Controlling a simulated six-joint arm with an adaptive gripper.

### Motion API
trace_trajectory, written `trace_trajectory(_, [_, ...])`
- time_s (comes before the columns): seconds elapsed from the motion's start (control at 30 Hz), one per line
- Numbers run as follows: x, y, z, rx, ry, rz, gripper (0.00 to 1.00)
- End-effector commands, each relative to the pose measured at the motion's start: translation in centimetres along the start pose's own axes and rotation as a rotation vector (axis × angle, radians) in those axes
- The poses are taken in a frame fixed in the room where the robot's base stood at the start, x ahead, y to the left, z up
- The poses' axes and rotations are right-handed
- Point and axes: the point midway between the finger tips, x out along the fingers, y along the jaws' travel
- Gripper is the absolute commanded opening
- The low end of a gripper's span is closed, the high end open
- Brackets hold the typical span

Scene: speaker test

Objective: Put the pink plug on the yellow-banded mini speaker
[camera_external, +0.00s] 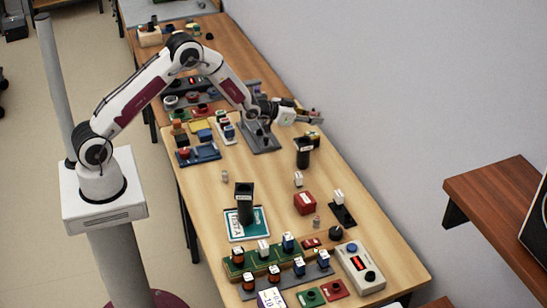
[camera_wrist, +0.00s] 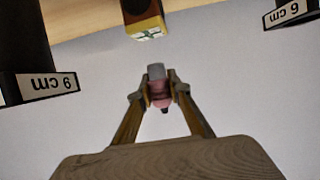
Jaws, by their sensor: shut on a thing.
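My gripper (camera_wrist: 160,92) is shut on the pink plug (camera_wrist: 160,98), which has a grey block-like part beside the pink. In the outside view my gripper (camera_external: 315,117) is at the end of my outstretched arm, above the table's wall side. A dark mini speaker with a yellow band (camera_wrist: 147,28) stands on the table at the top of the wrist view, apart from the plug. A small yellow-and-dark thing below my gripper in the outside view (camera_external: 313,134) looks like the same speaker. The plug is too small to make out clearly there.
A black cylinder (camera_external: 303,155) stands near my gripper. Several small parts stand at the table's near end; the wall (camera_external: 360,90) runs alongside.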

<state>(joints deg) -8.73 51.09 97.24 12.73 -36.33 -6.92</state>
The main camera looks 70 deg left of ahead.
Motion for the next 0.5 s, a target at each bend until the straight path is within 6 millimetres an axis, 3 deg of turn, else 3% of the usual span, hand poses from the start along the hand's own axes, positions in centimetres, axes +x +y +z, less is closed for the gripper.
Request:
trace_trajectory(0.3, [1.1,0.0,2.8,-0.001,-0.003,0.000,0.00])
trace_trajectory(0.5, [1.3,0.0,3.3,0.000,0.000,0.000,0.00])
